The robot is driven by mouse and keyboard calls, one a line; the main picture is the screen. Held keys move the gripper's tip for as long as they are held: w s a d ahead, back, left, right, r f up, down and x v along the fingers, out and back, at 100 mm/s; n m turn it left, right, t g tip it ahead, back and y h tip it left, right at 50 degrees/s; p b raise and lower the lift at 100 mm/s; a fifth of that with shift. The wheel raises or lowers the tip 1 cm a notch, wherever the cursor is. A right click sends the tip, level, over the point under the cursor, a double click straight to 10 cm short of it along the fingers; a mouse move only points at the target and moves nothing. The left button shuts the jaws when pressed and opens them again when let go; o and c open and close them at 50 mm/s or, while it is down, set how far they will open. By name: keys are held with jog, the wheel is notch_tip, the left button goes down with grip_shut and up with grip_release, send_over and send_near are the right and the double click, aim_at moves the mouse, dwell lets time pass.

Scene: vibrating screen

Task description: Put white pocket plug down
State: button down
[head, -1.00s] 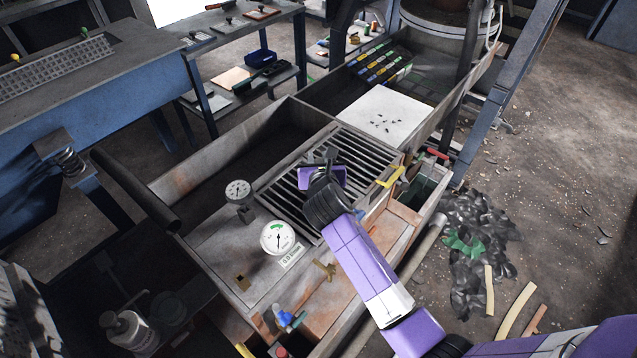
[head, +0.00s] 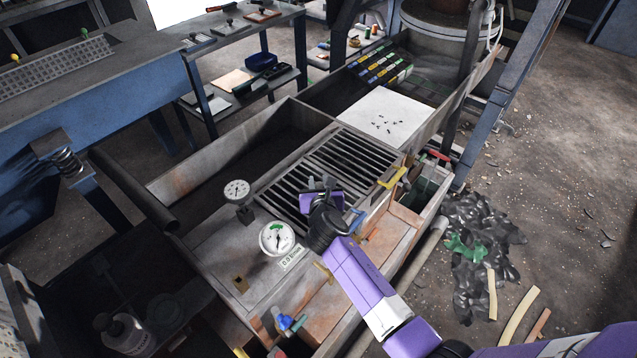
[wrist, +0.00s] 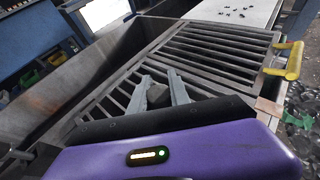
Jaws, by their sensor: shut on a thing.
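My gripper (head: 321,183) is over the near part of the slatted grate (head: 350,165) in the head view. In the wrist view, its two grey fingers (wrist: 160,92) are shut on a small piece (wrist: 157,95). The piece looks grey and shaded here, and the fingers cover its sides. I take it for the white pocket plug, though its colour does not show clearly. It is held above the bars. The gap between it and the grate cannot be judged.
Two round gauges (head: 277,238) stand left of my arm. A yellow handle (head: 392,178) sits at the grate's right edge, also in the wrist view (wrist: 284,60). A white board (head: 385,117) with small dark bits lies beyond the grate. The left trough (head: 235,160) looks empty.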

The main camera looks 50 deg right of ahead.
jog(key=shift+f, duration=0.15)
jog(key=c, duration=1.2)
grip_release()
